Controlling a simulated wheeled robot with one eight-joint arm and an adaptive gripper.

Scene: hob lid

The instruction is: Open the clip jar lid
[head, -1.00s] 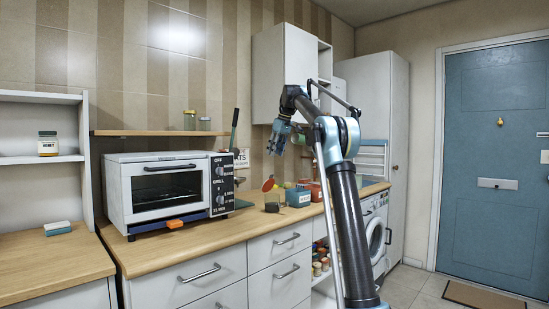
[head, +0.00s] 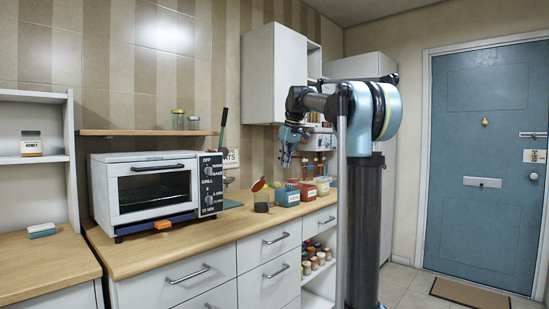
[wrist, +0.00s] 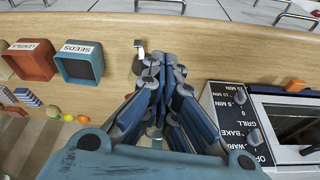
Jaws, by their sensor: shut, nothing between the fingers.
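A small glass jar (head: 261,204) stands on the wooden counter, right of the oven. An orange-red disc (head: 258,185), which looks like its lid, is tilted up above its rim; I cannot tell how it is joined. My gripper (head: 287,162) hangs over the counter, above and right of the jar in the head view, apart from it. In the wrist view my gripper (wrist: 165,62) is shut and empty, and it hides much of the counter below. A small pale clip-like piece (wrist: 139,44) shows just past the fingertips; I cannot tell whether it belongs to the jar.
A toaster oven (head: 157,190) stands left of the jar. A blue SEEDS box (wrist: 80,66) and a red LENTILS box (wrist: 31,60) stand on the other side. Several small fruits lie near the boxes. A wall shelf (head: 150,133) holds two jars.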

